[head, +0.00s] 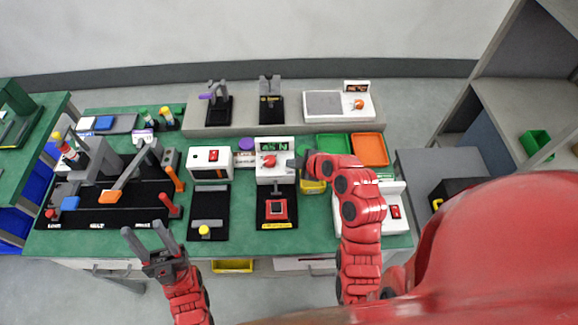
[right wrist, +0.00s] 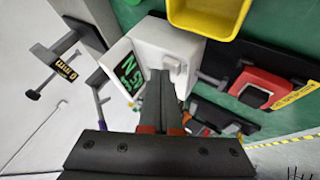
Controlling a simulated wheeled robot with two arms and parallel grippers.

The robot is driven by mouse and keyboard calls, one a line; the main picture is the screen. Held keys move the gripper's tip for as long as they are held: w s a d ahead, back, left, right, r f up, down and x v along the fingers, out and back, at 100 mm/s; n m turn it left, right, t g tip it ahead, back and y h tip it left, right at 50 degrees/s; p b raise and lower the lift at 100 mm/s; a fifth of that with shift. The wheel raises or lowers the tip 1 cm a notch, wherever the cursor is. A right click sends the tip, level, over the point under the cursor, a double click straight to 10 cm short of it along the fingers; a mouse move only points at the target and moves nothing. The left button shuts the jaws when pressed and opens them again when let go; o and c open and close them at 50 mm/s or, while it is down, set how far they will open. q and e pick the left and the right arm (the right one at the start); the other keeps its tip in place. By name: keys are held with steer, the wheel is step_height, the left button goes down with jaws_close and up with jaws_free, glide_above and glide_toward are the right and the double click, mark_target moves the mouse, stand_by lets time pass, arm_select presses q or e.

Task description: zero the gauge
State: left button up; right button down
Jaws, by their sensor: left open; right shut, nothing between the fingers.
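A white box with a green lit display, which looks like the gauge (head: 274,174), stands at the middle of the bench in the head view, with a red part on its front. In the right wrist view the gauge (right wrist: 152,42) shows green digits and a pale grey button (right wrist: 174,64). My right gripper (head: 303,163) is shut and empty, just right of the gauge. In the right wrist view its fingertips (right wrist: 162,76) are in front of the gauge and hide part of it; I cannot tell whether they touch. My left gripper (head: 148,243) is open and empty over the bench's front edge.
A black fixture with a red block (head: 277,208) stands in front of the gauge. A yellow bin (head: 313,187), a green tray (head: 333,143) and an orange tray (head: 370,149) lie to its right. Another white box (head: 210,157) stands left. A white scale (head: 324,104) is behind.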

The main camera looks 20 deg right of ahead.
steer(key=shift+f, duration=0.2)
steer(key=shift+r, duration=0.15)
stand_by(0.4)
steer(key=shift+r, duration=0.75)
steer(key=shift+r, duration=0.1)
steer(key=shift+r, duration=2.45)
